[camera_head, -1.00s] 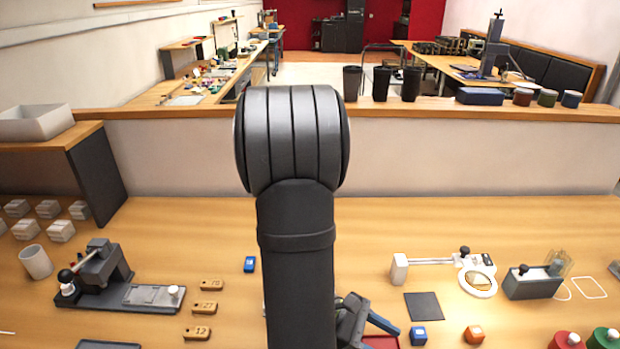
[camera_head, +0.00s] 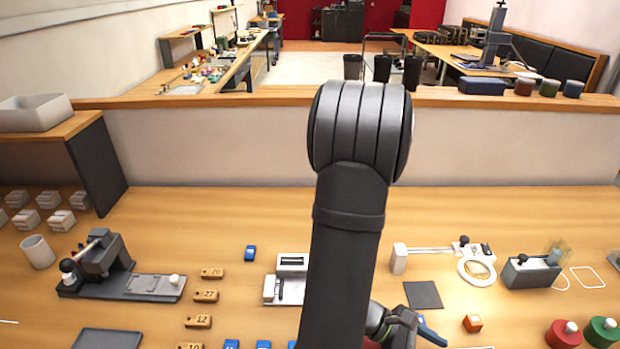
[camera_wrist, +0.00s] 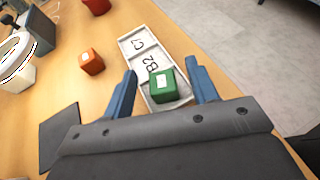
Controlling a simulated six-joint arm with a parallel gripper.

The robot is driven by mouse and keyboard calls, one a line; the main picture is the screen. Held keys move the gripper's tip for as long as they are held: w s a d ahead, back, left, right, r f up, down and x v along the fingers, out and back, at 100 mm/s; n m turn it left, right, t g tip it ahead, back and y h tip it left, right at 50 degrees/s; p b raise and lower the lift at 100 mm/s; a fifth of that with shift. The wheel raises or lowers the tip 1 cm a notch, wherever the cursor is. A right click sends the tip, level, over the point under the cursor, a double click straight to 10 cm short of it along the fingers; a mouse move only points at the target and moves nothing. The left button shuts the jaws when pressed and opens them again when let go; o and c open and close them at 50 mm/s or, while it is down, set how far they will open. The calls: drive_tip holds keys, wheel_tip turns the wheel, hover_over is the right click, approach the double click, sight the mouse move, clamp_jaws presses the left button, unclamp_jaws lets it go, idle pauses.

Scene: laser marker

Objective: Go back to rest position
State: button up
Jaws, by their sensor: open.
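My gripper (camera_wrist: 161,68) is open in the wrist view, its two blue fingers apart. A green cube (camera_wrist: 162,88) with a white label shows between the fingers and sits in the near end of a white tray (camera_wrist: 133,42). The tray's other compartments are marked B2 and C7 and look empty. I cannot tell how high the fingers are above the cube. In the head view my arm hides most of the gripper; one blue finger (camera_head: 432,337) shows low at right of centre.
An orange cube (camera_wrist: 91,62) lies left of the tray. A dark square pad (camera_head: 423,295), a magnifier stand (camera_head: 476,270) and red (camera_head: 563,334) and green (camera_head: 602,332) round pieces stand at right. A press-like fixture (camera_head: 105,265) and numbered wooden tags (camera_head: 205,295) are at left.

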drive_tip(key=shift+w+r, duration=0.1)
drive_tip(key=shift+r, duration=1.8)
drive_tip(key=o, duration=1)
drive_tip(key=shift+o, duration=0.2)
drive_tip(key=w+d+r+m+y, duration=0.3)
drive_tip(key=w+d+m+y, duration=0.1)
drive_tip(key=m, duration=0.4)
drive_tip(key=w+d+r+m+t+y, duration=0.1)
drive_tip(key=w+d+r+m+y, duration=0.1)
drive_tip(key=w+d+m, duration=0.4)
drive_tip(key=w+d+r+m+t+y, duration=0.1)
drive_tip(key=w+d+r+m+y, duration=0.2)
drive_tip(key=w+d+m+y, duration=0.2)
drive_tip(key=shift+w+d+r+m+y, duration=0.1)
drive_tip(key=shift+w+m, duration=0.4)
drive_tip(key=shift+m, duration=0.7)
drive_tip(key=shift+w+d+r+m+y, duration=0.1)
drive_tip(key=shift+w+m, duration=0.4)
drive_tip(key=shift+m, duration=0.7)
drive_tip(key=shift+w+d+r+m+y, duration=0.1)
drive_tip(key=shift+w+m, duration=0.4)
drive_tip(key=shift+m, duration=0.7)
drive_tip(key=w+d+r+m+t+y, duration=0.1)
drive_tip(key=w+d+r+m+t, duration=0.5)
drive_tip(key=r, duration=0.3)
wheel_tip(320, 180, down, 10)
drive_tip(key=d+g, duration=0.1)
drive_tip(key=shift+w+d+r, duration=0.2)
drive_tip(key=shift+r, duration=0.05)
